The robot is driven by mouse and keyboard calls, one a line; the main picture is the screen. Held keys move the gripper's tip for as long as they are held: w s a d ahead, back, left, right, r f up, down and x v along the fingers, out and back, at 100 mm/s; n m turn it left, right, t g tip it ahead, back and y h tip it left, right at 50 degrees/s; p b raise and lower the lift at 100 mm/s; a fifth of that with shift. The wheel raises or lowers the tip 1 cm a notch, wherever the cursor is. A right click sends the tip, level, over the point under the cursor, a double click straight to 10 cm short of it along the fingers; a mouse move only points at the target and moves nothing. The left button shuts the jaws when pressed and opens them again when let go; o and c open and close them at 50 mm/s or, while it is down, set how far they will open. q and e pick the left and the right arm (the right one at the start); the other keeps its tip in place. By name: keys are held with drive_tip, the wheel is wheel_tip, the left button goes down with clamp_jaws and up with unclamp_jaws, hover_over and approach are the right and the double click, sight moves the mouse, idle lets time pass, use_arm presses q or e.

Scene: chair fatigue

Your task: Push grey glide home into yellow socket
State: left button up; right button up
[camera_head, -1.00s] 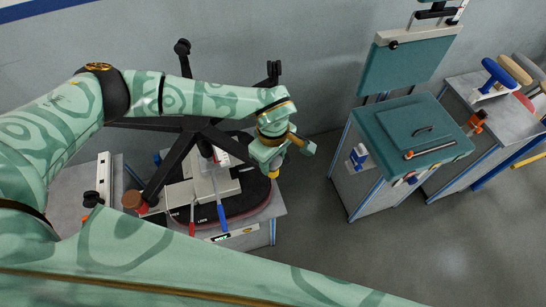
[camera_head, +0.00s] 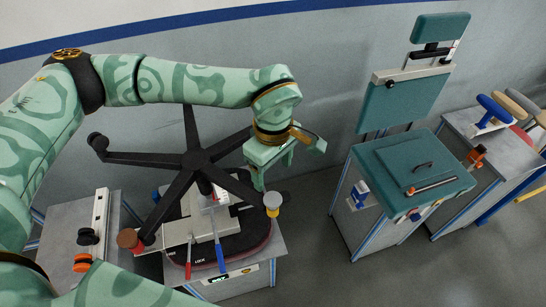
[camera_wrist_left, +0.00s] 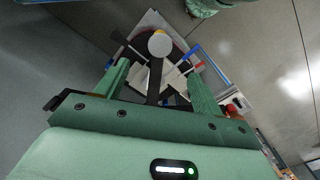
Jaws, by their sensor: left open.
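The grey glide (camera_head: 273,198) is a pale round cap at the right end of a black star-base leg. The yellow socket (camera_head: 273,212) shows as a band directly below it; how deep the glide sits I cannot tell. In the left wrist view the glide (camera_wrist_left: 160,43) is a round grey disc facing the camera, beyond the fingers and between them. It hides most of the socket. My left gripper (camera_head: 274,172) is open and empty, fingers pointing down, above the glide and apart from it. My right gripper is not in view.
The black star base (camera_head: 195,160) stands over a bench (camera_head: 262,262) with a red-handled and a blue-handled tool.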

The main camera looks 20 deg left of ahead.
use_arm(q)
wheel_tip(320, 180, up, 4)
drive_tip(key=shift+f, duration=0.1)
idle(0.5)
